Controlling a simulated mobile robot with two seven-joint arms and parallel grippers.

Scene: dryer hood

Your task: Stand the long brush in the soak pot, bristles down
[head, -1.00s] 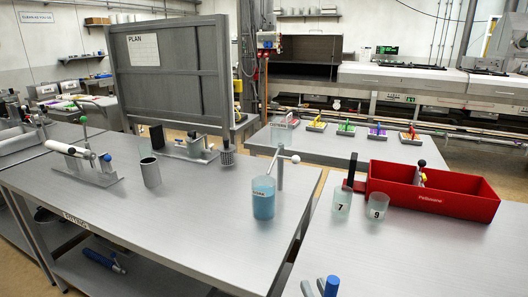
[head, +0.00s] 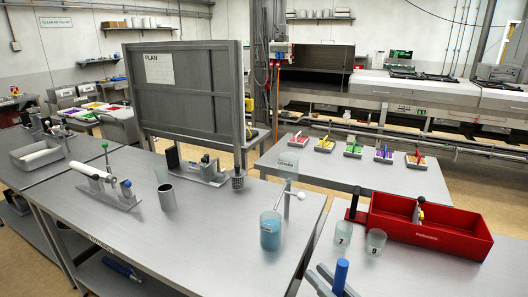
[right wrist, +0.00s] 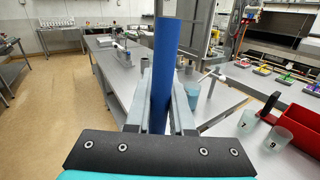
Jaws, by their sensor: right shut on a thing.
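The soak pot (head: 270,238) is a clear beaker with blue liquid on the near grey table, close to its right edge. It also shows in the right wrist view (right wrist: 192,98), beyond the fingers. My right gripper (head: 336,284) is at the bottom of the head view, nearer than the pot and to its right. It is shut on an upright blue handle, which I take as the long brush (right wrist: 163,65). The handle stands up between the fingers in the wrist view. The brush's lower end and bristles are hidden. My left gripper is not in view.
Two frosted cups, 7 (head: 343,233) and 9 (head: 376,241), stand beside a red bin (head: 425,226) on the right table. A post with a white crossbar (head: 287,200) rises beside the pot. A grey cup (head: 167,197) stands farther left. A gap separates the tables.

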